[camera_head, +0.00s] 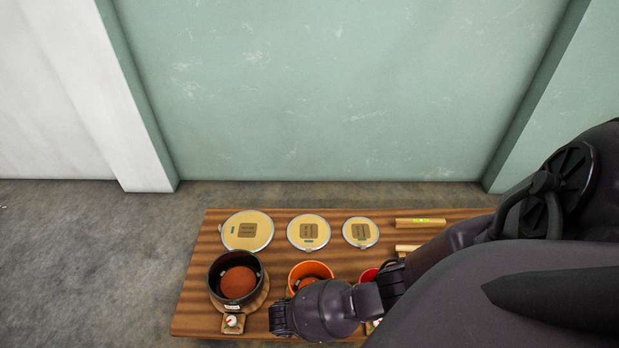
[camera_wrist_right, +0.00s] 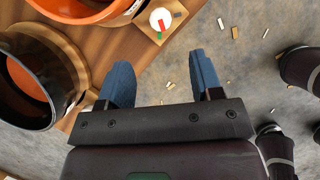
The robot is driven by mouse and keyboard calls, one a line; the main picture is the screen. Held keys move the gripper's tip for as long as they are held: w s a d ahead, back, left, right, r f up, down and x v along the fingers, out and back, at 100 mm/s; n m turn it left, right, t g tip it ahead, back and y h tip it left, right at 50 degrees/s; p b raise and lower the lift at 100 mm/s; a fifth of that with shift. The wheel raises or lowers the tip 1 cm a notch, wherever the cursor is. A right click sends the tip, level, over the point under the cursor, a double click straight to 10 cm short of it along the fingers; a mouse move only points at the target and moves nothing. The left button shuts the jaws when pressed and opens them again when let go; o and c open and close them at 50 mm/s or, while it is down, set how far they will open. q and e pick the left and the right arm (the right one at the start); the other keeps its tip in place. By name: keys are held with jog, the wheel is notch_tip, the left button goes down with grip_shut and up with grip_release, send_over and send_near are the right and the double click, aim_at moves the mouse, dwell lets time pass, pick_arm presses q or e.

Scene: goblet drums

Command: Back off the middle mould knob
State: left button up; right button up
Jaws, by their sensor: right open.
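The middle mould is the orange pot (camera_head: 311,268). Its lower part is hidden by my right arm in the head view. In the right wrist view the orange pot (camera_wrist_right: 85,12) is at the top, with its knob (camera_wrist_right: 161,20) on a small wooden block at the bench edge. The knob is a white dial with a red mark and a green mark. My right gripper (camera_wrist_right: 161,78) is open and empty, its blue fingers apart from the knob and below it in the picture. In the head view my arm hides this knob. My left gripper is not seen.
A black mould (camera_head: 216,281) with a reddish-brown ball stands left, its own knob (camera_head: 233,322) in front. A red pot (camera_head: 368,275) is partly behind my arm. Several round lids (camera_head: 247,231) lie along the back of the wooden bench (camera_head: 195,300). Small chips lie on the floor.

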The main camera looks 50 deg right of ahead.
jog(key=b+x, duration=0.1)
jog(key=x, duration=0.2)
jog(key=b+x, duration=0.2)
jog(key=x, duration=0.1)
jog(key=b+x, duration=0.2)
jog(key=x, duration=0.1)
jog(key=shift+s+f, duration=0.25)
jog(key=shift+s, duration=0.1)
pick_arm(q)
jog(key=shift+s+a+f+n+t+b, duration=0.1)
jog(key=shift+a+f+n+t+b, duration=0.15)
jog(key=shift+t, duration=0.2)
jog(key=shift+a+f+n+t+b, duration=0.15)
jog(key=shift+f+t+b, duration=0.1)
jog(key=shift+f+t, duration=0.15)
pick_arm(e)
jog(key=shift+w+d+f, duration=0.25)
jog(key=shift+d+f, duration=0.1)
jog(key=shift+f, duration=0.25)
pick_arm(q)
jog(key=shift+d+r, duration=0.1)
pick_arm(e)
jog(key=shift+w, duration=0.1)
jog(key=c, duration=0.9)
